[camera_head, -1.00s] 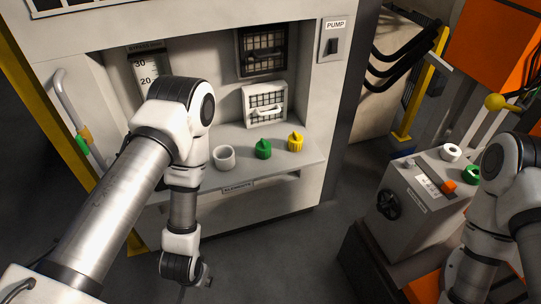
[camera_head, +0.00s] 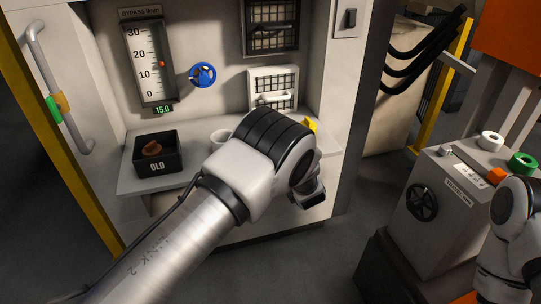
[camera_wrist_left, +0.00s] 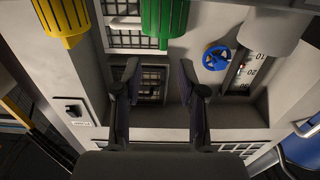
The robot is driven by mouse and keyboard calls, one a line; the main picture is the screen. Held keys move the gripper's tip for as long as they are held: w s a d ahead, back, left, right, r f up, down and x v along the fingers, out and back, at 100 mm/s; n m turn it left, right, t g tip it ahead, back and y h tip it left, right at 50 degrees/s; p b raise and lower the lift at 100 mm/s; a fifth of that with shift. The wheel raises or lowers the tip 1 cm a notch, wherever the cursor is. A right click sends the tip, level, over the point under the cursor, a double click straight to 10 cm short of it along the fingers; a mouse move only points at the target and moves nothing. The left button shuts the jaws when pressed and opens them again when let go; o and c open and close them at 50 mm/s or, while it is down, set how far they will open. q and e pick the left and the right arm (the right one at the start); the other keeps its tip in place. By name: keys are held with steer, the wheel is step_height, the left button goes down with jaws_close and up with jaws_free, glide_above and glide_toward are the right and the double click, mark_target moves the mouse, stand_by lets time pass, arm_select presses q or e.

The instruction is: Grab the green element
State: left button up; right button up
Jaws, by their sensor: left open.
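In the left wrist view the green element (camera_wrist_left: 163,20) hangs into the top middle of the picture, which looks upside down. My left gripper (camera_wrist_left: 160,78) is open and empty, its two dark fingers pointing toward the green element with a gap before it. The element lies roughly in line with the space between the fingers. In the head view my left arm covers the green element and most of the left gripper. My right arm shows at the right edge; its gripper is out of view.
A yellow element (camera_wrist_left: 62,20) and a pale cup-shaped element (camera_wrist_left: 272,30) flank the green one; the cup (camera_head: 220,137) also shows in the head view. A black OLD bin (camera_head: 157,153) stands on the shelf's left. A blue valve (camera_head: 203,75) is on the back wall.

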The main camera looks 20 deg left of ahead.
arm_select(q)
steer(key=x, duration=0.7)
steer(key=shift+w+a, duration=0.2)
steer(key=shift+a, duration=0.2)
jaws_close()
